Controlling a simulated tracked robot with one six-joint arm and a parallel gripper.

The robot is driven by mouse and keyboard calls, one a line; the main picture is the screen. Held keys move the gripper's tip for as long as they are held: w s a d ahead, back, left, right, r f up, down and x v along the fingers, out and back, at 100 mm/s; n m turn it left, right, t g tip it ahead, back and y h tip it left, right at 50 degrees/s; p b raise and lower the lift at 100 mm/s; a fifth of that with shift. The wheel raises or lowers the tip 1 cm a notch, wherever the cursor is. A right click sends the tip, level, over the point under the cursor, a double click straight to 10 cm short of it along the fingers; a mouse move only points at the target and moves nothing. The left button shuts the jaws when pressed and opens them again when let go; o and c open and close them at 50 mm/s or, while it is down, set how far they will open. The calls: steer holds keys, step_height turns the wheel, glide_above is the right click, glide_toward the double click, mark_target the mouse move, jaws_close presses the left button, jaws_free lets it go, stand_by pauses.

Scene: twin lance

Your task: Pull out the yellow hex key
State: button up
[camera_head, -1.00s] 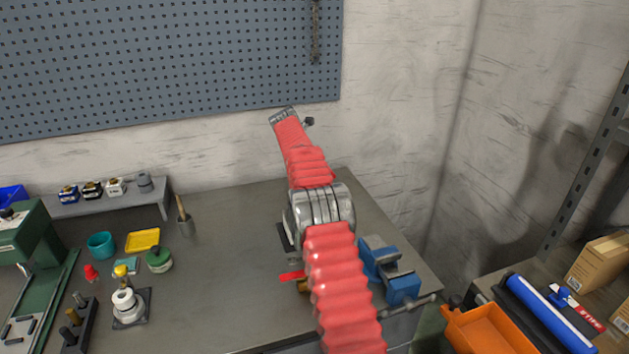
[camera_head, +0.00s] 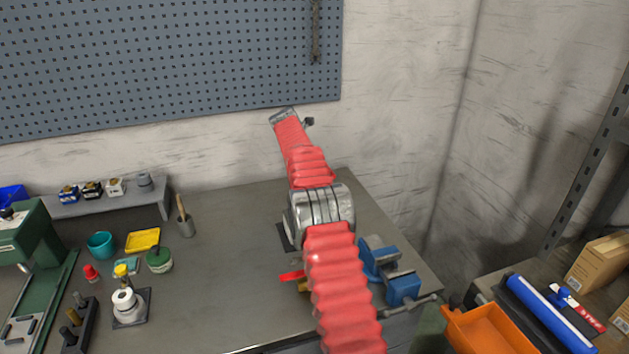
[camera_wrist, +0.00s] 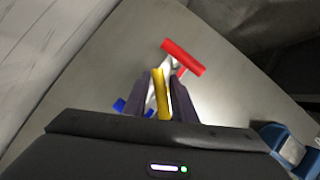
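The yellow hex key (camera_wrist: 161,94) stands between the two fingers of my gripper (camera_wrist: 161,76) in the wrist view. A narrow gap shows between the key and the left finger, so the gripper looks open around it. A red hex key (camera_wrist: 184,57) lies just beyond the fingertips, and a blue one (camera_wrist: 120,105) shows at the left finger. A pale holder partly shows behind the yellow key. In the head view the red key (camera_head: 291,276) and a bit of yellow (camera_head: 302,286) show left of my red-sleeved arm, which hides my gripper.
A blue vise (camera_head: 392,272) stands on the bench just right of my arm; part of it shows in the wrist view (camera_wrist: 290,147). A white roll on a stand (camera_head: 126,304) and small pots are at the left. Bare bench lies between.

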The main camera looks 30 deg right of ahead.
jaws_close()
steer(key=shift+r, duration=0.6)
stand_by(0.5)
steer(key=shift+o, duration=2.1)
jaws_free()
steer(key=v, duration=1.3)
steer(key=shift+a+r, duration=0.15)
steer(key=shift+r, duration=0.15)
